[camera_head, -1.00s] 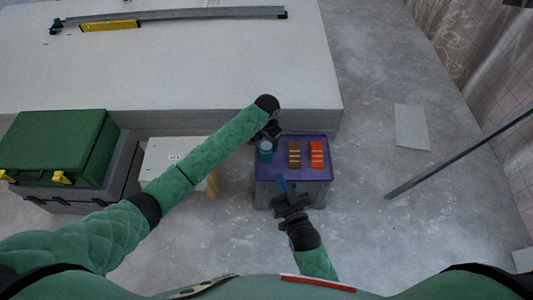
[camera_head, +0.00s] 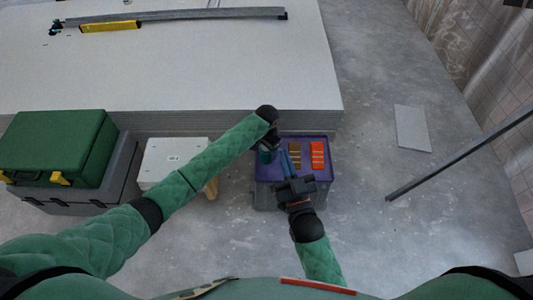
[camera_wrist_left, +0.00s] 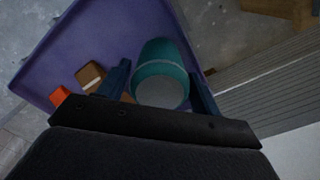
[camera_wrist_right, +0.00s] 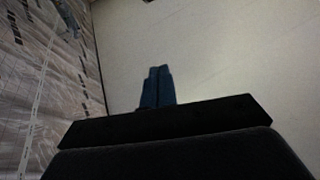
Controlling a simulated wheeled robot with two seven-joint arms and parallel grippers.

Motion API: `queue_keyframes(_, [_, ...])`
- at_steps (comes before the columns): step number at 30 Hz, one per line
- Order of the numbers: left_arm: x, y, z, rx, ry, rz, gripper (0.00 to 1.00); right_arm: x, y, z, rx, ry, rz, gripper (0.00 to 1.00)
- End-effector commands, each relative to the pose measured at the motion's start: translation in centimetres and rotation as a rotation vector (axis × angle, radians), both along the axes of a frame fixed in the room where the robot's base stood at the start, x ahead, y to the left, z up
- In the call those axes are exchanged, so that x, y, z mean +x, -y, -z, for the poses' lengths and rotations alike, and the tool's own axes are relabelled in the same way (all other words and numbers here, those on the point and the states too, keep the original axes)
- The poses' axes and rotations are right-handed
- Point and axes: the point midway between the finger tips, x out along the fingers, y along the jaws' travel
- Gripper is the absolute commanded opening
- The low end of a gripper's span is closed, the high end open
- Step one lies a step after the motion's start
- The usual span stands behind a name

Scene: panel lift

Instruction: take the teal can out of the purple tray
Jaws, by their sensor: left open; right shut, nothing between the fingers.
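The purple tray (camera_head: 323,180) sits on a grey box; it also shows in the left wrist view (camera_wrist_left: 80,42). The teal can (camera_wrist_left: 163,65) stands inside it, at the tray's left side in the head view (camera_head: 265,157). My left gripper (camera_wrist_left: 160,85) is open, with one finger on each side of the can; I cannot tell whether they touch it. My right gripper (camera_head: 287,160) is over the tray's front and middle, to the right of the can. In the right wrist view its fingers (camera_wrist_right: 158,85) are together and empty.
A brown block (camera_head: 295,153) and an orange block (camera_head: 318,155) lie in the tray. A stack of pale panels (camera_head: 180,75) stands right behind it. A white stool (camera_head: 172,158) and a green case (camera_head: 58,145) are at the left. The floor at the right is mostly clear.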

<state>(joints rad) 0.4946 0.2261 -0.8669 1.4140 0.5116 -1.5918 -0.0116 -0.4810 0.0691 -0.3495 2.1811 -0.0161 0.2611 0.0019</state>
Motion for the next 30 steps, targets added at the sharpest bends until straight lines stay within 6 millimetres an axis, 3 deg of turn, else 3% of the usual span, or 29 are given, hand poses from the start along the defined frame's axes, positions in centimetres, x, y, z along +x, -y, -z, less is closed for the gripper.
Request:
queue_keyframes(13, [0.0,0.0,2.7,0.000,0.000,-0.001,0.65,-1.4,0.7,-7.2,0.057,0.235,0.014,0.00])
queue_keyframes(25, [0.0,0.0,3.2,0.000,0.000,0.000,0.65,-1.8,0.9,-8.4,0.067,0.274,0.016,0.00])
queue_keyframes(26, [-0.1,0.0,3.2,0.000,0.000,0.000,0.63,-1.8,0.9,-8.4,0.067,0.274,0.016,0.00])
queue_keyframes(30, [0.0,0.0,3.2,0.000,0.000,0.000,0.35,-1.8,0.9,-8.4,0.066,0.273,0.016,0.00])
